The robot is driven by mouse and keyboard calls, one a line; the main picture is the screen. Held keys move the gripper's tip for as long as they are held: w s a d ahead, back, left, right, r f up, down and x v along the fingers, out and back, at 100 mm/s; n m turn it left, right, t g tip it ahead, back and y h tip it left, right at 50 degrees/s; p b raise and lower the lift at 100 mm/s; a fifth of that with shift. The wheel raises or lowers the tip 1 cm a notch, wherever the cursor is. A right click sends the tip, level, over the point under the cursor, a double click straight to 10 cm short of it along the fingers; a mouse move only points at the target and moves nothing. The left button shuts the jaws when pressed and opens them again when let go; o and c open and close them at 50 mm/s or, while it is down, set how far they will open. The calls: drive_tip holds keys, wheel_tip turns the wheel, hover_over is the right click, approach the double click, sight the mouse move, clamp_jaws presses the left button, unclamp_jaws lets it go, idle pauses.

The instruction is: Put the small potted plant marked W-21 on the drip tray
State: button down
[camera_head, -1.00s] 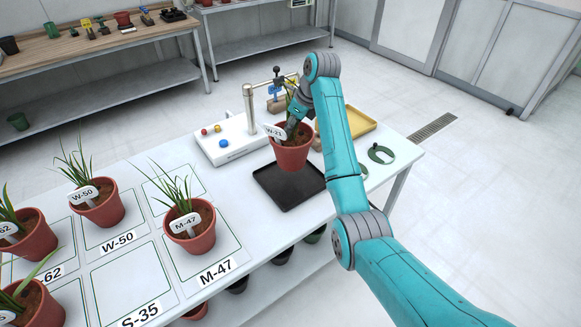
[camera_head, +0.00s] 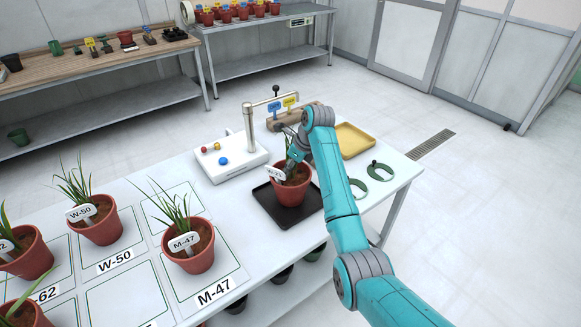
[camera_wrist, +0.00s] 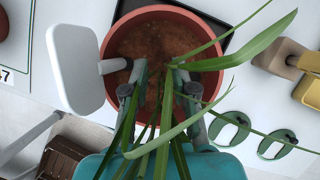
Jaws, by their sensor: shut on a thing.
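The small potted plant (camera_head: 292,190), a red-brown pot with green leaves, is low over the middle of the black drip tray (camera_head: 266,208). It looks upright; I cannot tell for sure whether its base touches the tray. Its white tag (camera_head: 275,174) is partly hidden and hard to read now. In the wrist view I see the pot from above (camera_wrist: 150,40), the back of the tag (camera_wrist: 75,68) and a dark corner of the tray (camera_wrist: 218,28).
A white balance (camera_head: 235,160) with a post and small coloured knobs stands behind the tray. A yellow tray (camera_head: 356,140) and green rings (camera_head: 380,171) lie to the right. Potted plants W-50 (camera_head: 100,228) and M-47 (camera_head: 190,258) stand to the left on marked squares.

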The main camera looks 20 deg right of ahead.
drive_tip(key=c, duration=0.9)
unclamp_jaws()
drive_tip(key=shift+f, duration=0.1)
drive_tip(key=v, duration=1.2)
